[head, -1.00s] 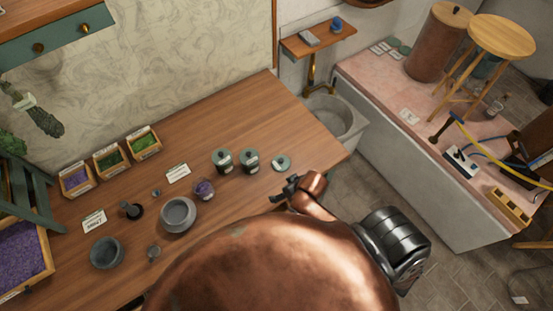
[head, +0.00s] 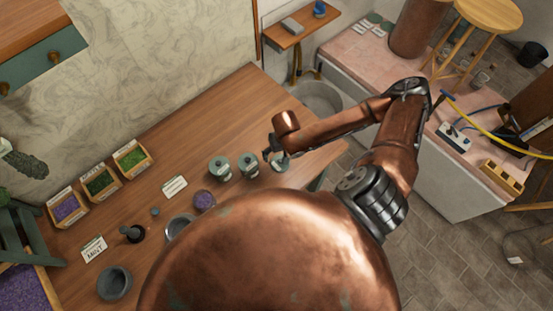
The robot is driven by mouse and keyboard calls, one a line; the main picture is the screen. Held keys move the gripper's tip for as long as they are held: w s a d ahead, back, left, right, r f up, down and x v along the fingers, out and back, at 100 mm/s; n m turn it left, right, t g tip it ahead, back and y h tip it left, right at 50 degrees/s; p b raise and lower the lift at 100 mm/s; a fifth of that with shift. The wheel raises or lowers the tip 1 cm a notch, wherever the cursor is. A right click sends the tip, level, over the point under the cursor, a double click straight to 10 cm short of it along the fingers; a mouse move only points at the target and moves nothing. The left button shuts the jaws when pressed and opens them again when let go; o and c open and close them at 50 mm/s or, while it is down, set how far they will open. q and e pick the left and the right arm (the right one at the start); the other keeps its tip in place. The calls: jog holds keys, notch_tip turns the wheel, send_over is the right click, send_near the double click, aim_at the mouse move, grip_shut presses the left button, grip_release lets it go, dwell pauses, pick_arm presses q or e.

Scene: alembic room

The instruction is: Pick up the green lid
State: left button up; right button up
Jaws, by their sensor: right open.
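Part of the lid is hidden by my right gripper. My right gripper (head: 270,154) is open and points down, at the lid's upper left, between it and the nearer jar. The small fingers show dark against the table; I cannot tell whether they touch the lid. My left gripper is not in view.
A purple-filled jar (head: 204,200), a grey bowl (head: 180,226) and a dark mortar (head: 114,284) stand to the left on the table (head: 240,110). Herb boxes (head: 100,184) line the wall side. The table behind the jars is clear. A stone basin (head: 318,98) is beyond the table's end.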

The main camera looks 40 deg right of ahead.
aim_at(280, 161)
jog(key=f, duration=0.6)
jog(key=shift+w+a+f+p, duration=0.1)
jog(key=shift+w+f+p, duration=0.1)
jog(key=shift+p, duration=0.15)
jog(key=shift+s+f, duration=0.1)
jog(key=shift+f, duration=0.25)
jog(key=c, duration=1.2)
jog(key=shift+o, duration=0.2)
jog(key=shift+r, duration=0.15)
